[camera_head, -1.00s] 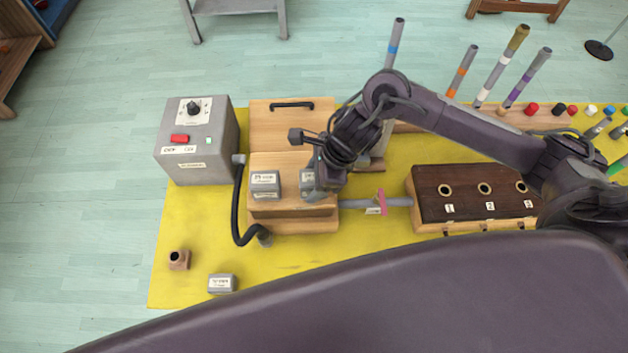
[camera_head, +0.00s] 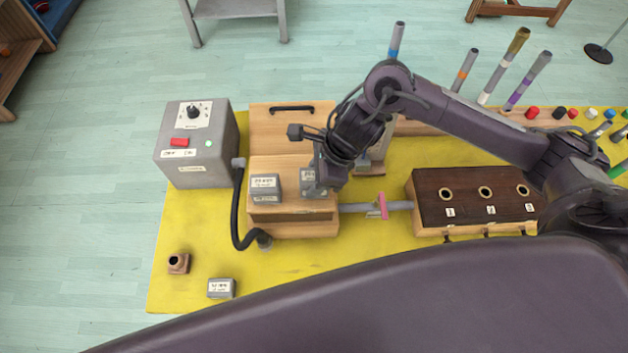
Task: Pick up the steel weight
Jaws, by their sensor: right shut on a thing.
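Three grey labelled steel blocks are in the head view. One steel weight (camera_head: 307,183) is at the right of the wooden box (camera_head: 292,230), at my right gripper (camera_head: 316,182). The gripper points down, is shut on that weight and hides its right side. I cannot tell whether the weight touches the box top. A second steel weight (camera_head: 265,187) stands on the box just to the left, apart from the gripper. A third steel block (camera_head: 221,288) lies on the yellow mat (camera_head: 200,250) at the front. My left gripper is not in view.
A grey control box (camera_head: 195,150) with a black hose (camera_head: 238,215) stands left of the wooden box. Coloured tubes (camera_head: 466,70) stand at the back.

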